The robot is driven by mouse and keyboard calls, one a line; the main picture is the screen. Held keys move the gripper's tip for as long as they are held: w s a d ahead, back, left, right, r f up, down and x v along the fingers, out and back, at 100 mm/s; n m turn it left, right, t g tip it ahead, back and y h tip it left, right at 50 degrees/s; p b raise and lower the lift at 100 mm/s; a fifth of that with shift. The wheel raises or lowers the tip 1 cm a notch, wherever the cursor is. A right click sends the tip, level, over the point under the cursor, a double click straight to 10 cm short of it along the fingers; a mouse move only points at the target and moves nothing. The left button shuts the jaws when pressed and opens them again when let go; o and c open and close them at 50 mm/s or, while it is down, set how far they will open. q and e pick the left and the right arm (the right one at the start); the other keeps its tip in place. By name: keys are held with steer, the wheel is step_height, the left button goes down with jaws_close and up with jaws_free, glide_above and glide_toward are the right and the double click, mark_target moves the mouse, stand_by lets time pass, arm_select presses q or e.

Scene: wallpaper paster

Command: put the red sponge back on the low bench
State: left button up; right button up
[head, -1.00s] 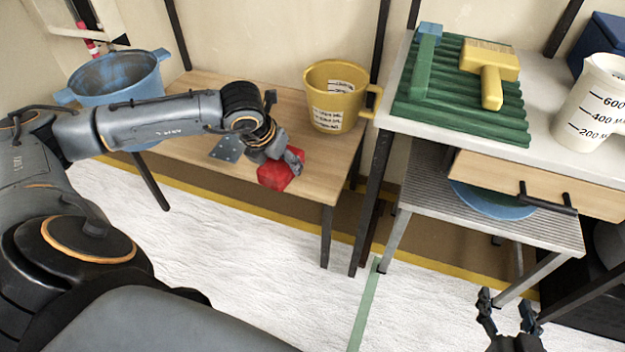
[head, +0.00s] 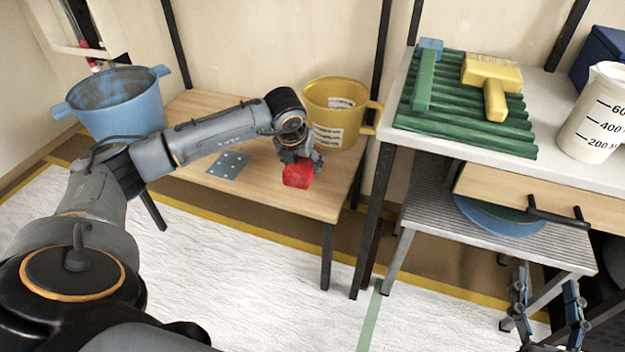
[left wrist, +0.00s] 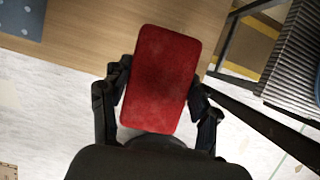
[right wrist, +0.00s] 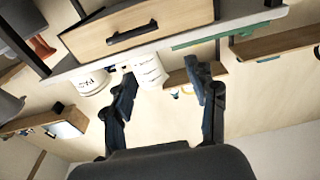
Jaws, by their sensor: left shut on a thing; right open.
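The red sponge (head: 297,176) is a small block between the fingers of my left gripper (head: 300,160), over the right part of the low wooden bench (head: 265,193). In the left wrist view the sponge (left wrist: 162,78) fills the space between the fingers, and the bench top (left wrist: 95,28) shows behind it. I cannot tell whether the sponge touches the bench. My right gripper (head: 547,290) is open and empty at the lower right. It also shows open in the right wrist view (right wrist: 165,85).
A yellow bucket (head: 335,118) stands close behind the sponge. A blue tub (head: 118,105) stands at the bench's left end, and a grey plate with holes (head: 229,165) lies mid-bench. A taller table (head: 440,144) with an open drawer (head: 545,205) stands to the right.

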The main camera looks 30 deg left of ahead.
mark_target(310, 167)
arm_select(q)
steer(key=w+f, duration=0.1)
steer(key=f, duration=0.1)
steer(key=w+f+b, duration=0.1)
steer(key=w+f, duration=0.1)
steer(key=shift+w+f, duration=0.2)
steer(key=shift+w+d+f, duration=0.1)
steer(key=shift+w+f, duration=0.15)
steer(key=shift+f, duration=0.05)
steer(key=b+x, duration=0.1)
steer(key=x, duration=0.2)
steer(key=shift+s+d+f+b, duration=0.1)
steer(key=shift+s+d+b, duration=0.1)
steer(key=shift+b, duration=0.15)
steer(key=shift+f, duration=0.2)
arm_select(e)
steer(key=s+r+t+y, duration=0.3)
steer(key=s+r+t, duration=0.3)
steer(key=r, duration=0.5)
steer(key=shift+r+t, duration=0.25)
steer(key=shift+t, duration=0.95)
arm_select(q)
steer(key=shift+f, duration=0.1)
arm_select(e)
steer(key=shift+s+r, duration=0.1)
steer(key=shift+s, duration=0.1)
